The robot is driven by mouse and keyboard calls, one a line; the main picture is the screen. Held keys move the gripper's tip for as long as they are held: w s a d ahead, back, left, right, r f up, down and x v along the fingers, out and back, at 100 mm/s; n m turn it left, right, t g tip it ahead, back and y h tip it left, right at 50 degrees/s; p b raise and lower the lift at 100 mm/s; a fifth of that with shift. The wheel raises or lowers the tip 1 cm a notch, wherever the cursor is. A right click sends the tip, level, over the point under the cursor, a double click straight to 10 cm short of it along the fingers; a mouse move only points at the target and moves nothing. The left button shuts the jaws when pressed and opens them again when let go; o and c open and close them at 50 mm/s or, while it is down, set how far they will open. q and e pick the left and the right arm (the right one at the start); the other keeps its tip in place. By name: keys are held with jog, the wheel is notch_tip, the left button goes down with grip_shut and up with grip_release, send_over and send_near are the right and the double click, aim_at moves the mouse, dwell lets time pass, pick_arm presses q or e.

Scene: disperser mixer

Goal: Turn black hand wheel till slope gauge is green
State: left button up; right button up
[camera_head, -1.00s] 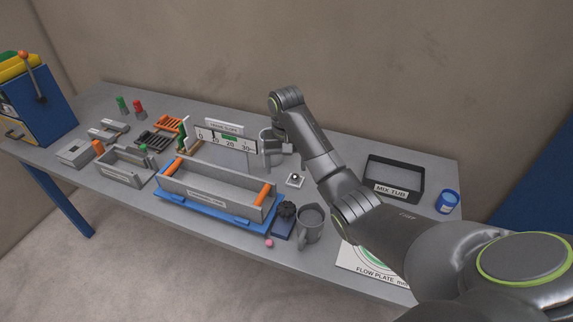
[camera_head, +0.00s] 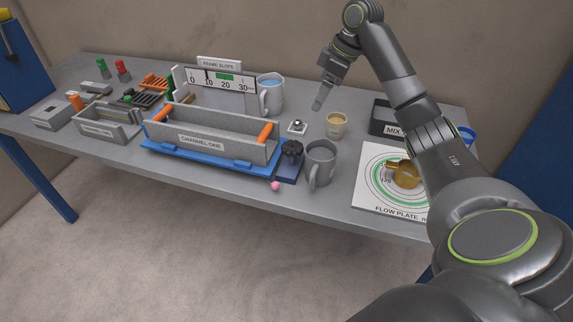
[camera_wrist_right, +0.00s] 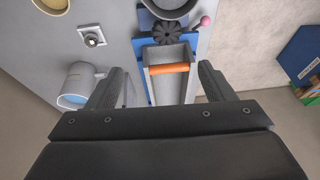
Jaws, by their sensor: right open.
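The black hand wheel (camera_head: 292,149) sits on a dark blue block at the right end of the blue base under the grey CHANNEL ONE trough (camera_head: 205,146). It also shows at the top of the right wrist view (camera_wrist_right: 166,31). The FRAME SLOPE gauge (camera_head: 220,85) stands behind the trough, with a green band right of the 10 mark. A thin dark mark shows near 10, left of the green; whether it is the pointer is unclear. My right gripper (camera_head: 318,104) is raised behind and right of the wheel, open and empty, not touching it. My left gripper is out of view.
A mug with blue liquid (camera_head: 270,96), a switch (camera_head: 297,127) and a tan cup (camera_head: 337,124) stand behind. The flow plate (camera_head: 371,190) lies right.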

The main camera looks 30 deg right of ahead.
aim_at(294, 147)
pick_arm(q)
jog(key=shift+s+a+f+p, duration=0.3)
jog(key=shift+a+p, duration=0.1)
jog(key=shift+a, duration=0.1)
pick_arm(e)
jog(key=w+a+f, duration=0.1)
jog(key=f, duration=0.4)
jog(key=a+f+n, duration=0.1)
jog(key=a+f, duration=0.1)
jog(key=f, duration=0.3)
jog(key=w+a+f+n, duration=0.1)
jog(key=a+f, duration=0.1)
jog(key=f, duration=0.3)
jog(key=shift+w+a+f, duration=0.15)
jog(key=shift+w+f, duration=0.15)
jog(key=shift+f, duration=0.1)
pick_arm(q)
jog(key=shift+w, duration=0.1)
pick_arm(e)
jog(key=shift+c, duration=0.2)
